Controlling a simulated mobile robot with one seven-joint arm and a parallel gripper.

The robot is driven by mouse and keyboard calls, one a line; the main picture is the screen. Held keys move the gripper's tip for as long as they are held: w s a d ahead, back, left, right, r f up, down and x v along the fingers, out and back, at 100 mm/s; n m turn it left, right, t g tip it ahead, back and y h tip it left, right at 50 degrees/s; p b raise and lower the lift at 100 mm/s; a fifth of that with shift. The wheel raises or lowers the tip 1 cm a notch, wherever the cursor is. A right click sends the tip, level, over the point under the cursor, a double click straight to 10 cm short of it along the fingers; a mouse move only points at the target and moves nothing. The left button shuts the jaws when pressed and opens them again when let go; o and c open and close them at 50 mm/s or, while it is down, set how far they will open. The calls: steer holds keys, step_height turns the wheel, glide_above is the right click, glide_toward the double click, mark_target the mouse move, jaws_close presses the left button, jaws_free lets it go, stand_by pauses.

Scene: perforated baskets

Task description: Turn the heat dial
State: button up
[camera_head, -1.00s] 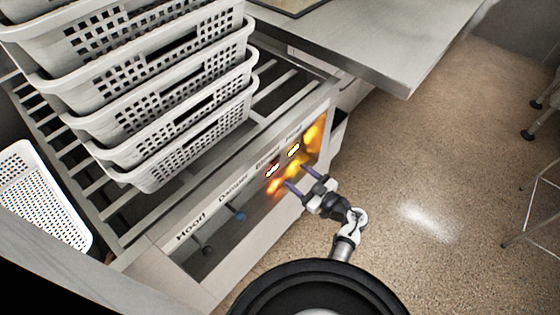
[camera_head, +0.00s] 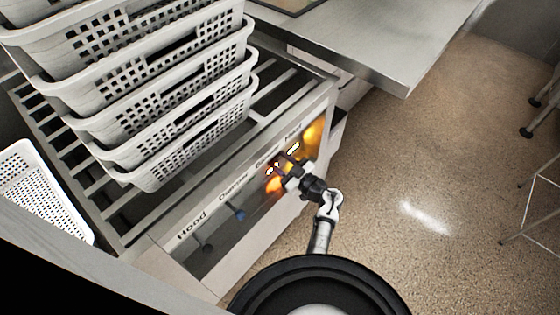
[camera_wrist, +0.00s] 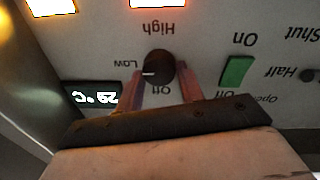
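The heat dial (camera_wrist: 159,66) is a small round dark knob on the light control panel, with upside-down labels High, Low and Off around it. Its white mark points left, near Low. My gripper (camera_wrist: 160,88) is open, with one finger on each side of the dial. A gap shows between the left finger and the dial; the right finger is close to it, and I cannot tell if it touches. In the head view my gripper (camera_head: 286,164) is at the panel's right part and hides the dial.
A green switch (camera_wrist: 236,71) marked On and Off is right of the dial; a temperature display (camera_wrist: 92,97) is left. Hood and damper knobs (camera_head: 238,214) are further left on the panel. Stacked white baskets (camera_head: 180,155) stand on the slatted top.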

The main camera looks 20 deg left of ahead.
steer(key=c, duration=0.4)
steer(key=shift+c, duration=0.2)
steer(key=shift+n, duration=0.3)
steer(key=shift+f+n+g+y+b, duration=0.2)
steer(key=shift+n+b, duration=1.75)
steer(key=shift+n, duration=2.5)
steer(key=shift+f+n+g+y+b, duration=0.15)
steer(key=shift+n+b, duration=1.75)
steer(key=shift+n, duration=2.55)
steer(key=o, duration=1)
